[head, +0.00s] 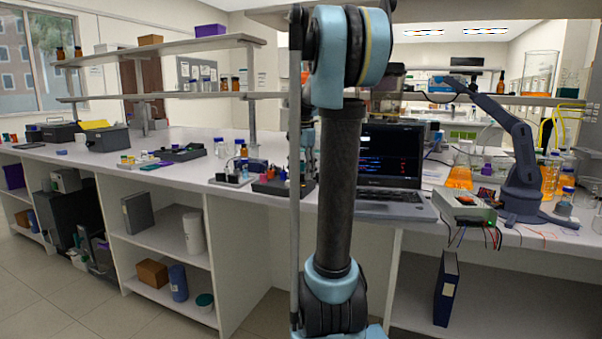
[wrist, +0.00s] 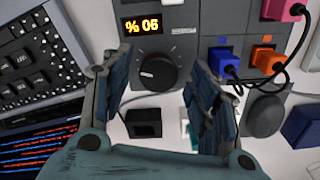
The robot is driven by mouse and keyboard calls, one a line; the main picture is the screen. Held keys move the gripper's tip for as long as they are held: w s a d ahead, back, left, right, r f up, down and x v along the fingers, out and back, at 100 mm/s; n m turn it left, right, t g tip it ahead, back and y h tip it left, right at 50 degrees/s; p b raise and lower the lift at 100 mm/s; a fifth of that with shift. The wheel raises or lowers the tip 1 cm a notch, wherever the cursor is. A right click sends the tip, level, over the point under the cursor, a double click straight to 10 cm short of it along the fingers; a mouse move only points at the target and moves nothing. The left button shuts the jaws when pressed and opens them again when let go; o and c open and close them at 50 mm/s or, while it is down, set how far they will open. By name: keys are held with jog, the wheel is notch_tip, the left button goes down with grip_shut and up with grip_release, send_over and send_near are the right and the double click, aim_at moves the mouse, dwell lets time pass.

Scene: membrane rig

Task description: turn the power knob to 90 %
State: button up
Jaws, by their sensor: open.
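The black round power knob (wrist: 158,74) sits on a grey unit in the wrist view, with a pale pointer mark toward its left side. The display (wrist: 142,24) beyond it has orange digits, upside down in this view, that read 90 %. My gripper (wrist: 149,76) is open, with one finger left of the knob and one right of it. Gaps show between the fingers and the knob, and nothing is held. In the head view my own arm largely hides the gripper and knob.
A laptop (head: 389,165) stands beside the unit; its keyboard (wrist: 32,66) is close to my left finger. Blue and orange plugs (wrist: 265,60) with a black cable lie right of the knob. A black block (wrist: 144,123) lies between the fingers.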

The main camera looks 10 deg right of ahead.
notch_tip(320, 180, up, 12)
dwell(0.6)
jog(key=shift+f, duration=0.1)
dwell(0.7)
